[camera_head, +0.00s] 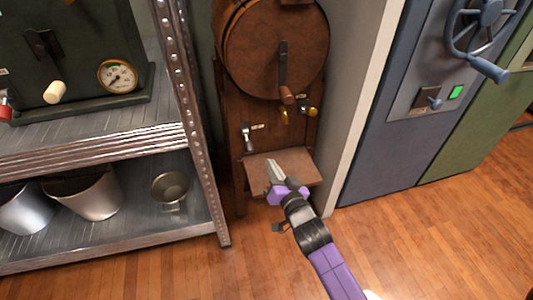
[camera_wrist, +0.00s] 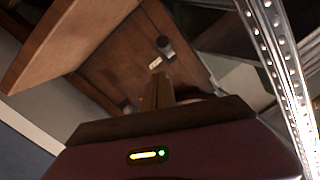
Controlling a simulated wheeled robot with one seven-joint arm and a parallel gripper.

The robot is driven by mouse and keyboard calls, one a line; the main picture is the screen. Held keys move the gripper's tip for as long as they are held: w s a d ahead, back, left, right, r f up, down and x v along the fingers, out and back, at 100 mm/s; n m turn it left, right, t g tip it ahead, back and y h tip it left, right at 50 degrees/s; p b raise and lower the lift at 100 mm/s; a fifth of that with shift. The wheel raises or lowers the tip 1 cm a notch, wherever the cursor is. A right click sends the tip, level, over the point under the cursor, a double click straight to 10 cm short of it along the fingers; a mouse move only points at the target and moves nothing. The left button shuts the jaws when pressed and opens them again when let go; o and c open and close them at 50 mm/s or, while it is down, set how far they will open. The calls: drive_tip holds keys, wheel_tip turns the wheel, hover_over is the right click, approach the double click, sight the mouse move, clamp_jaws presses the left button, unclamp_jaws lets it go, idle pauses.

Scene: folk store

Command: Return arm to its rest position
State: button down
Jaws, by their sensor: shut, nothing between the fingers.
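My gripper (camera_head: 274,172) is shut and empty. In the head view its fingers are over the small wooden shelf (camera_head: 296,163) at the front of a wooden barrel stand (camera_head: 270,125). My purple arm reaches up to it from the lower right. In the wrist view the shut fingers (camera_wrist: 157,90) point towards the brown wooden panel of the stand (camera_wrist: 125,60), and the shelf board (camera_wrist: 70,40) is at the upper left. I cannot tell whether the fingers touch the wood.
A crank (camera_head: 284,70) and a brass tap (camera_head: 284,116) stick out above the gripper. A blue cabinet (camera_head: 385,150) stands right. Wooden floor (camera_head: 420,240) is clear.

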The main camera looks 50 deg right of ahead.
drive_tip(key=shift+s+a+f, duration=0.15)
drive_tip(key=shift+s+a, duration=0.1)
drive_tip(key=shift+s, duration=0.2)
drive_tip(key=shift+s+a+f, duration=0.1)
drive_tip(key=shift+s+a, duration=0.1)
drive_tip(key=shift+s, duration=0.2)
drive_tip(key=s+a+r+n+y, duration=0.35)
drive_tip(key=s+a, duration=0.35)
drive_tip(key=s, duration=0.3)
drive_tip(key=s+a+r+n+y, duration=0.2)
drive_tip(key=s+a+n, duration=0.2)
drive_tip(key=s+a, duration=0.45)
drive_tip(key=s+a+r+n+y, duration=0.35)
drive_tip(key=s+a, duration=0.35)
drive_tip(key=s, duration=0.4)
wheel_tip(320, 180, up, 28)
drive_tip(key=h+p, duration=0.1)
drive_tip(key=p, duration=2.7)
drive_tip(key=shift+w+d+p, duration=0.3)
